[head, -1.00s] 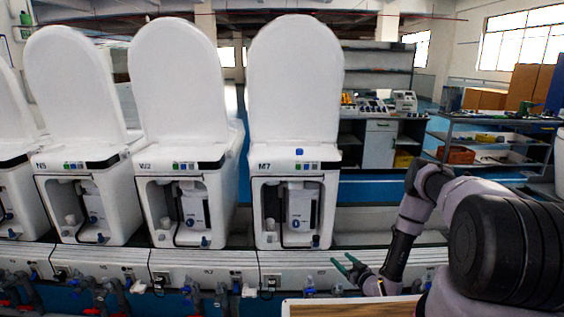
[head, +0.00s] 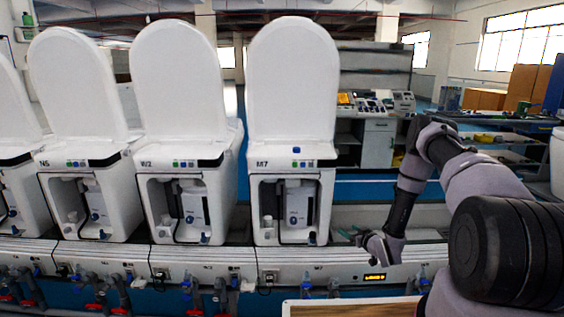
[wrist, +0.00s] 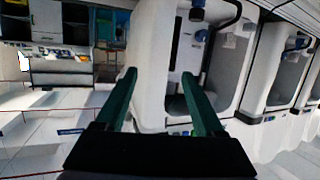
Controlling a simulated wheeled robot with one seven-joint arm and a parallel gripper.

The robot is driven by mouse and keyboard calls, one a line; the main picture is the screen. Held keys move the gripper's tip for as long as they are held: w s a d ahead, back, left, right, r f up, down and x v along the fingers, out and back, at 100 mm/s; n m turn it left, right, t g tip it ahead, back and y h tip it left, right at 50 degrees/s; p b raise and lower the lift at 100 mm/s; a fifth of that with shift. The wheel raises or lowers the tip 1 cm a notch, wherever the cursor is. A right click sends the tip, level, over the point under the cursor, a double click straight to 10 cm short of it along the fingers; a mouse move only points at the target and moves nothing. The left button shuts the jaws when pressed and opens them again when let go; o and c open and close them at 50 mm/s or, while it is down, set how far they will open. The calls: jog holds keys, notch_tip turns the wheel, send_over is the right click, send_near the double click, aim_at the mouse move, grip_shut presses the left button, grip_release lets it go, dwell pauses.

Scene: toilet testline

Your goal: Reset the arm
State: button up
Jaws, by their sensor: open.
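My gripper (head: 350,236) is in the head view at the right of the toilet marked M7 (head: 293,90), in front of the bench edge and apart from the toilet. In the wrist view my gripper (wrist: 160,88) shows two green fingers spread wide with nothing between them. Beyond the fingers, the wrist view shows the white body of a toilet (wrist: 150,60) with its open front recess, turned on its side in the picture. My arm comes in from the right of the head view, bent at the elbow.
Several white toilets with raised lids stand in a row on the white conveyor (head: 210,262). Hoses and valves hang below. A wooden board (head: 350,307) lies at the bottom, near my arm. A workbench (head: 378,140) and shelving (head: 500,140) stand behind. The conveyor right of M7 is clear.

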jog(key=w+d+r+h, duration=0.25)
jog(key=w+r, duration=0.25)
jog(key=r, duration=0.6)
jog(key=s+d+r+m+g+h, duration=0.1)
jog(key=s+r+m+g, duration=0.15)
jog(key=r, duration=1.15)
jog(key=s+d+r+m+g+h, duration=0.1)
jog(key=s+r, duration=0.2)
jog(key=r, duration=1)
jog(key=s+a+r+m+g, duration=0.2)
jog(key=s+r+m, duration=0.1)
jog(key=s+r, duration=1.1)
jog(key=s+a+r+m+y, duration=0.1)
jog(key=s+a, duration=0.1)
jog(key=s, duration=1)
jog(key=s+a+r+g+y, duration=0.1)
jog(key=s+a+r, duration=0.1)
jog(key=s, duration=0.9)
jog(key=shift+s+a+r+m, duration=0.2)
jog(key=shift+s+a+m, duration=0.15)
jog(key=shift+s+a, duration=0.05)
